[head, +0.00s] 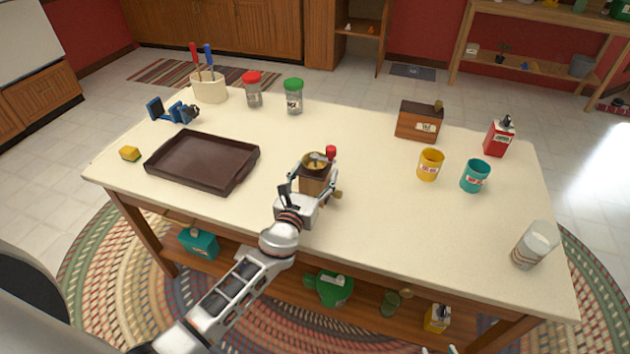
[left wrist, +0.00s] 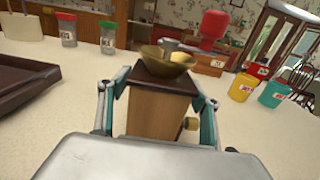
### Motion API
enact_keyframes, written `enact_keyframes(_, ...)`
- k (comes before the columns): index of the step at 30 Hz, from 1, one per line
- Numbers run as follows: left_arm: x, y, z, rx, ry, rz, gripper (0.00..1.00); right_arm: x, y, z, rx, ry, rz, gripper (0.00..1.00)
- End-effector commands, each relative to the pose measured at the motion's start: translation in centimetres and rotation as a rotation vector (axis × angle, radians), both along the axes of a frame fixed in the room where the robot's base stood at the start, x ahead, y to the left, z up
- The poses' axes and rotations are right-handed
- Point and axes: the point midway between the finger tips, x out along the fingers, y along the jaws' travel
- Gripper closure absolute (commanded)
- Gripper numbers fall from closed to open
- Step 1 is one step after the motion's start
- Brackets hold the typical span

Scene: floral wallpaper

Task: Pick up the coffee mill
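The coffee mill (head: 314,180) stands upright on the table, a brown wooden box with a brass bowl on top, a red crank knob and a small side knob. My left gripper (head: 316,172) is around it, one finger on each side of its body. In the left wrist view, the mill (left wrist: 158,112) sits between the teal-padded fingers of my left gripper (left wrist: 161,80). They look open, with slim gaps beside the body. The palm hides its lower part. Only two separated fingertips of my right gripper (head: 438,350) show at the bottom edge of the head view.

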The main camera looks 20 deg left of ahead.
Motion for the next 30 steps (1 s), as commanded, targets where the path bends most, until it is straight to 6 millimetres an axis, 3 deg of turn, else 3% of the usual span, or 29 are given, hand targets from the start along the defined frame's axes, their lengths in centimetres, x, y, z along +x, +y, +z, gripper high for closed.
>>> enact_keyframes(1,0.0,0.0,0.0,0.000,0.000,0.000,0.54,0.0,0.0,0.0,0.000,0.000,0.000,0.64)
enact_keyframes(3,0.0,0.0,0.0,0.000,0.000,0.000,0.71,0.0,0.0,0.0,0.000,0.000,0.000,0.64)
enact_keyframes(19,0.0,0.0,1.1,-0.002,-0.004,0.000,0.71,0.1,0.0,1.0,0.002,-0.005,0.001,0.64)
enact_keyframes(26,0.0,0.0,3.7,0.000,-0.003,0.000,0.71,0.2,0.1,3.1,0.002,-0.007,0.000,0.64)
enact_keyframes(30,0.0,0.0,6.4,-0.001,-0.004,0.000,0.71,-0.1,-0.8,4.2,-0.013,0.007,-0.010,0.64)
